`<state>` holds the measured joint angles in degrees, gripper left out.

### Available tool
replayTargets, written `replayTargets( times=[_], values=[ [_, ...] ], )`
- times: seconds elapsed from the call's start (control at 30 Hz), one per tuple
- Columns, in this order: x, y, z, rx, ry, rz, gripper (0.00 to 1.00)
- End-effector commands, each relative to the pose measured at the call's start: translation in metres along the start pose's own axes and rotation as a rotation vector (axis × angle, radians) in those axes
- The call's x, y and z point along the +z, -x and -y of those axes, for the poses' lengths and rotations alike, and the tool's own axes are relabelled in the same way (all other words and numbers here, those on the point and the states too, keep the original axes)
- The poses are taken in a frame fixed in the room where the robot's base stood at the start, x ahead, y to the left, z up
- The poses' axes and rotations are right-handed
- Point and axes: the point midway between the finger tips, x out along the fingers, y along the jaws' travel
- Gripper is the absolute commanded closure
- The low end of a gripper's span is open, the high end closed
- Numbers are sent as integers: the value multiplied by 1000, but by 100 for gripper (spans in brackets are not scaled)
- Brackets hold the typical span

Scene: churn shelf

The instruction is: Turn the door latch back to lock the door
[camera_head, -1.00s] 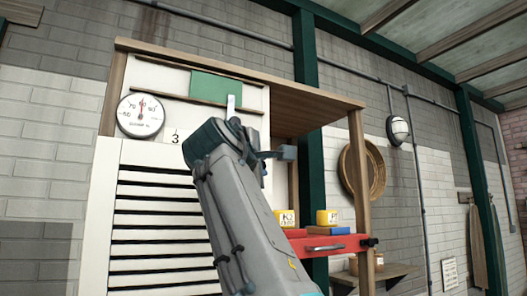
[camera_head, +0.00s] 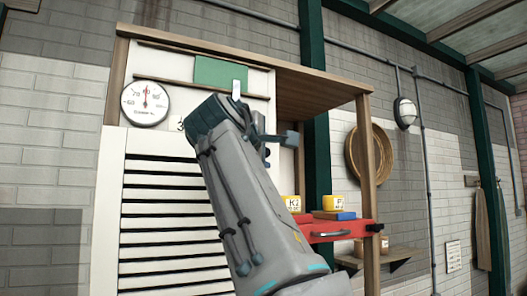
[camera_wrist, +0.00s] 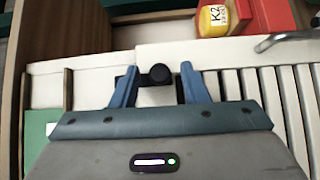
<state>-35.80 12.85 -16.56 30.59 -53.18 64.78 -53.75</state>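The white slatted door (camera_head: 170,215) of the cabinet appears shut in the head view; its slats also show at the right in the wrist view (camera_wrist: 262,85). A dark latch with a round black knob (camera_wrist: 160,74) sits by the door's edge in the wrist view. My gripper (camera_wrist: 157,72) is open, its two blue fingers on either side of the knob, with gaps visible on both sides. I cannot tell whether either finger touches the latch. In the head view my arm covers the latch and most of my gripper.
A round gauge (camera_head: 146,103) and a green panel (camera_head: 221,72) are above the door. A wooden post (camera_head: 367,170) bounds the cabinet at right.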

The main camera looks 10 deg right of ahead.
Motion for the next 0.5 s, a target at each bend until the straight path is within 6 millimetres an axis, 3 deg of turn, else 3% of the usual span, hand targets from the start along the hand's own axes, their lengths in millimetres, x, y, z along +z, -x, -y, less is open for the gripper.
replayTargets(
  times=[0.27,0.5],
  values=[
    [0,5,1,1,1,-1,59],
    [-1,42,2,2,-1,-5,59]
  ],
)
